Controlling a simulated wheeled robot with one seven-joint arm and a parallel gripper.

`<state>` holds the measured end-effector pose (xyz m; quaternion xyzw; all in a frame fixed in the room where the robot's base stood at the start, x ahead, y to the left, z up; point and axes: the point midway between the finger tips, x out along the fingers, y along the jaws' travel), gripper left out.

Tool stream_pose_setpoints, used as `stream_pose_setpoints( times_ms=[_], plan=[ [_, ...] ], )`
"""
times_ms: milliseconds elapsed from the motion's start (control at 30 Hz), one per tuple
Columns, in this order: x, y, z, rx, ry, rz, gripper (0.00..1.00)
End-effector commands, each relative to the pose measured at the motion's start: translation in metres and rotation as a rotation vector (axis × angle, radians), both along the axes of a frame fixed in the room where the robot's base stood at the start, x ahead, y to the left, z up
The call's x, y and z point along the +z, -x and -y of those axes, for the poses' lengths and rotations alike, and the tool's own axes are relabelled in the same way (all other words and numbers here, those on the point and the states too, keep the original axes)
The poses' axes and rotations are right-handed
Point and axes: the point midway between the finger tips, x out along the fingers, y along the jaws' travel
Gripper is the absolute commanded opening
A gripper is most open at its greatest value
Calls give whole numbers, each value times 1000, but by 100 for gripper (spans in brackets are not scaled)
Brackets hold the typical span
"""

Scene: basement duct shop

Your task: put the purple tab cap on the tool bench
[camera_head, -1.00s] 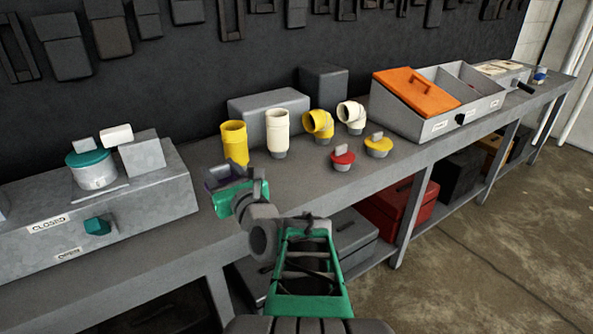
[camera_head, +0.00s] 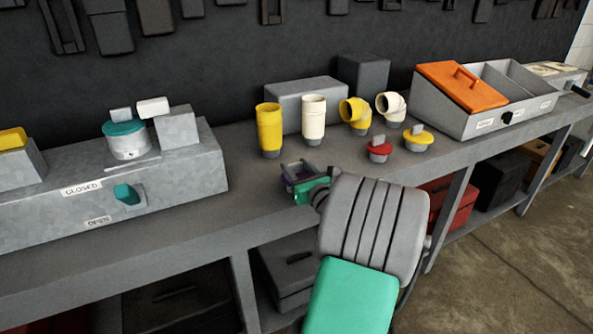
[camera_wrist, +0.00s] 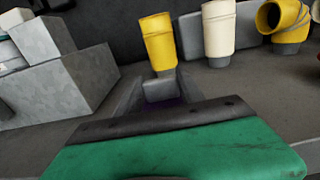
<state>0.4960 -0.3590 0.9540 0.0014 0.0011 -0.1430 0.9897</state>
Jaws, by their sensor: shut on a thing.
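The purple tab cap (camera_head: 297,173) is mostly hidden between the jaws of my gripper (camera_head: 296,170). In the wrist view, its grey tab (camera_wrist: 159,90) sits between the two fingers, with a sliver of purple (camera_wrist: 172,102) below. My gripper (camera_wrist: 158,88) is shut on the cap. It is over the front half of the grey tool bench (camera_head: 240,176), in front of the yellow straight pipe. I cannot tell whether the cap touches the bench top.
Yellow (camera_head: 269,128) and white (camera_head: 313,118) straight pipes, two elbows, a red cap (camera_head: 379,148) and a yellow cap (camera_head: 418,138) stand behind and right. A metal box with a teal knob (camera_head: 127,194) stands left. The bench between that box and my gripper is clear.

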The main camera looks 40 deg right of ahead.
Motion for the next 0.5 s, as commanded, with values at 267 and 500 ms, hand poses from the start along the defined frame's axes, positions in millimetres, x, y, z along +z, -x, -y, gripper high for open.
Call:
stream_pose_setpoints(
  times_ms=[267, 500],
  plan=[
    [0, 0, 0, 0, 2, 2, 2],
    [0, 0, 0, 0, 2, 1, 62]
  ],
)
